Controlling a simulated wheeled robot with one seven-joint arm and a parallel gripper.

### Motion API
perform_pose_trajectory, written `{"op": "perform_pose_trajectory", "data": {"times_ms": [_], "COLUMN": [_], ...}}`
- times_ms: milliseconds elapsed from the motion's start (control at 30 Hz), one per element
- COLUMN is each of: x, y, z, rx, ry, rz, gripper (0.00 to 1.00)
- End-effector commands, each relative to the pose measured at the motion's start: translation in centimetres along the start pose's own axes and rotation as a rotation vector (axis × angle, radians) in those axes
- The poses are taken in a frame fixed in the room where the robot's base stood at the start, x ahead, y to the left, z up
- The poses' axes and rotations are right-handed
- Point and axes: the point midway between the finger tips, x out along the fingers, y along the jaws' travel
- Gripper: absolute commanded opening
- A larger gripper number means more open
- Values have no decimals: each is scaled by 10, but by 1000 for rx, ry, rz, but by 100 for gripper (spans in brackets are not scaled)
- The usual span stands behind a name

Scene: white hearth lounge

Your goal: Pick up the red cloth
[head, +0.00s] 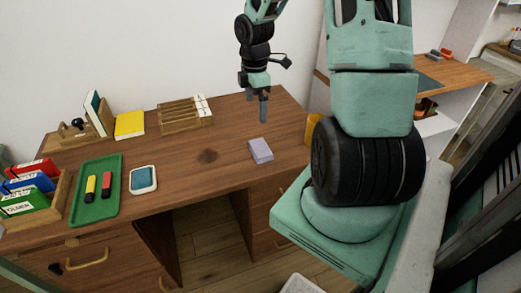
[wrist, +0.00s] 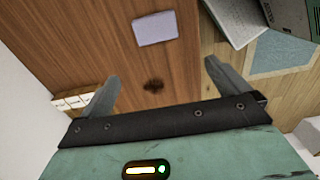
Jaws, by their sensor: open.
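I cannot make out a red cloth in either view. My gripper (head: 264,112) is above the right part of the brown desk (head: 190,180), pointing down. In the wrist view its two fingers (wrist: 162,72) are spread wide, with only bare wood and a dark knot between them. A flat lavender block (head: 260,150) lies on the desk near its right front edge, apart from the gripper. It also shows in the wrist view (wrist: 156,28), beyond the fingers.
At the desk's left are red, blue and green binders (head: 35,185), a green tray (head: 80,208) with two markers, and a blue-topped dish (head: 143,179). A yellow book (head: 130,125) and wooden organizer (head: 178,114) stand at the back. The desk's middle is clear.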

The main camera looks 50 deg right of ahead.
Motion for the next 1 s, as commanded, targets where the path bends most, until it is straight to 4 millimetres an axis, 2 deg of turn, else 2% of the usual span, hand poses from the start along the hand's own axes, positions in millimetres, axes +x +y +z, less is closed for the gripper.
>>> {"op": "perform_pose_trajectory", "data": {"times_ms": [67, 167, 600, 700, 1000], "x": [4, 13, 101, 115, 138], "y": [3, 4, 3, 3, 5], "z": [11, 14, 13, 13, 15], "rx": [-5, -10, -11, -10, -9], "ry": [1, 1, 0, 0, 0], "rz": [-1, -2, -5, -3, -2], "gripper": [100, 100, 100, 100, 100]}}
